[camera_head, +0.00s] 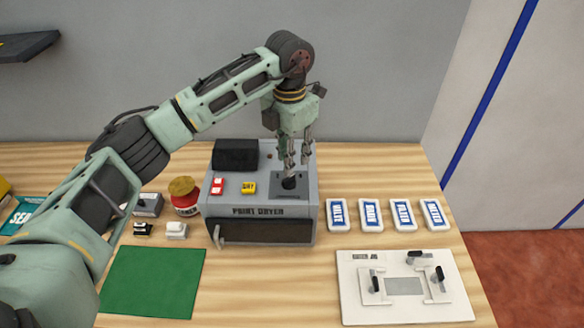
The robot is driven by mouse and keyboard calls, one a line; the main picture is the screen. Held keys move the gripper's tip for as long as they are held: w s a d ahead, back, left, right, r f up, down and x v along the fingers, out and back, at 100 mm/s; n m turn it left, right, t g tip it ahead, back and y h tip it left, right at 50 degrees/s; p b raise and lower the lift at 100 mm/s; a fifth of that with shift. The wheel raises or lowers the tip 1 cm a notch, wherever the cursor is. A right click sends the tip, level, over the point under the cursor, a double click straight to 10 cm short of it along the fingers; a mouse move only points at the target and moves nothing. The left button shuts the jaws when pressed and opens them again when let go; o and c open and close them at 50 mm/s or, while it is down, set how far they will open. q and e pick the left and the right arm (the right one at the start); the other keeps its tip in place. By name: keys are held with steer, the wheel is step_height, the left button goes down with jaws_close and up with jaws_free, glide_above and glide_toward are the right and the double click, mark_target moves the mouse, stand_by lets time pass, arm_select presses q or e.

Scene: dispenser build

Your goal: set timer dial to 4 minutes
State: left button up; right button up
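The grey box labelled PRINT DRYER (258,211) stands on the wooden table. A dark knob (289,183), which looks like the timer dial, sits on a darker grey plate at the right of its top. Its scale marks are too small to read, so its setting cannot be told. My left gripper (292,172) points straight down over this knob, its fingertips at or just above it. Whether the fingers touch or hold the knob cannot be told. My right gripper is not in view.
A red button (217,186), a yellow button (248,188) and a black block (236,154) are on the dryer's top. A red-yellow jar (184,196) stands left, a green mat (153,283) in front. Several blue-and-white labelled pieces (370,214) and a white jig board (350,311) lie right.

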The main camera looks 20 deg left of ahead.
mark_target(289, 178)
arm_select(q)
steer(key=f, duration=0.1)
steer(key=a+f+p, duration=0.1)
steer(key=f, duration=0.1)
steer(key=shift+d+f+p, duration=0.25)
steer(key=shift+f+p, duration=0.2)
steer(key=shift+f, duration=0.7)
steer(key=shift+d+f, duration=0.15)
steer(key=shift+f, duration=0.5)
steer(key=c, duration=0.6)
jaws_close()
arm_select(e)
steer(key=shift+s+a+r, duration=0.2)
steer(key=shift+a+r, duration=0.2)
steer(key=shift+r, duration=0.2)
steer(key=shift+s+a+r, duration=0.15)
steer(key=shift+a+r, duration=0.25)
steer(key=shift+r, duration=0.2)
